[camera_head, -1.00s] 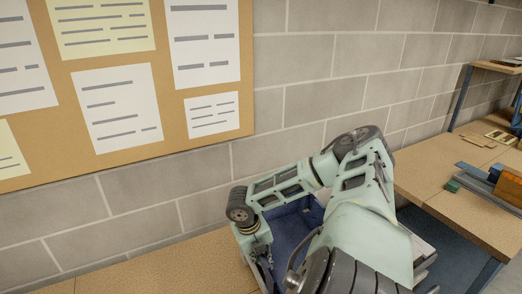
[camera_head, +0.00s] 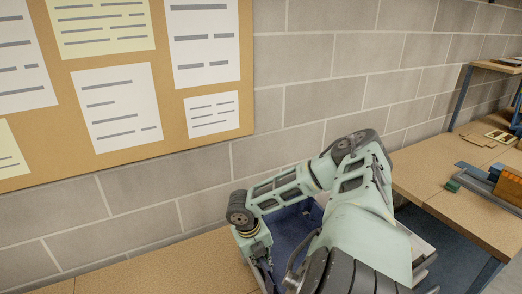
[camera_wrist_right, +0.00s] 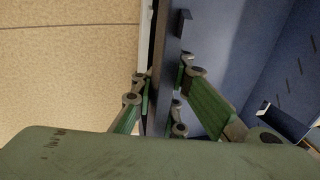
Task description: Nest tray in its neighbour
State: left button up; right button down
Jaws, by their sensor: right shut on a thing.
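A dark blue tray (camera_head: 287,228) shows in the head view, mostly hidden behind my right arm. My right gripper (camera_head: 262,272) points down at its left side, with its fingertips hidden or cut off at the bottom edge. In the right wrist view, the right gripper (camera_wrist_right: 160,103) has its green fingers on both sides of an upright dark blue wall (camera_wrist_right: 163,70) and is shut on it. The blue inner floor (camera_wrist_right: 222,40) lies to the right of that wall. I cannot tell a second tray apart from this one. My left gripper is not in view.
A tan worktop (camera_head: 180,270) runs along the block wall, bare at left. Another bench (camera_head: 425,180) at right carries a green block (camera_head: 452,186), a blue-grey holder (camera_head: 480,180) and an orange-brown box (camera_head: 510,186). A pinboard (camera_head: 150,75) hangs on the wall.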

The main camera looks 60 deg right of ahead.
jog(key=shift+d, duration=0.1)
jog(key=shift+w+a+x, duration=0.15)
jog(key=shift+x, duration=0.7)
jog(key=shift+w+a+x, duration=0.1)
jog(key=shift+a+x, duration=0.05)
jog(key=shift+x, duration=0.65)
jog(key=shift+f, duration=0.1)
jog(key=c, duration=1.7)
grip_release()
jog(key=shift+a, duration=0.1)
jog(key=shift+c, duration=0.2)
jog(key=shift+o, duration=0.3)
jog(key=shift+a, duration=0.1)
jog(key=v, duration=1.2)
jog(key=shift+s+f, duration=0.1)
jog(key=shift+s, duration=0.05)
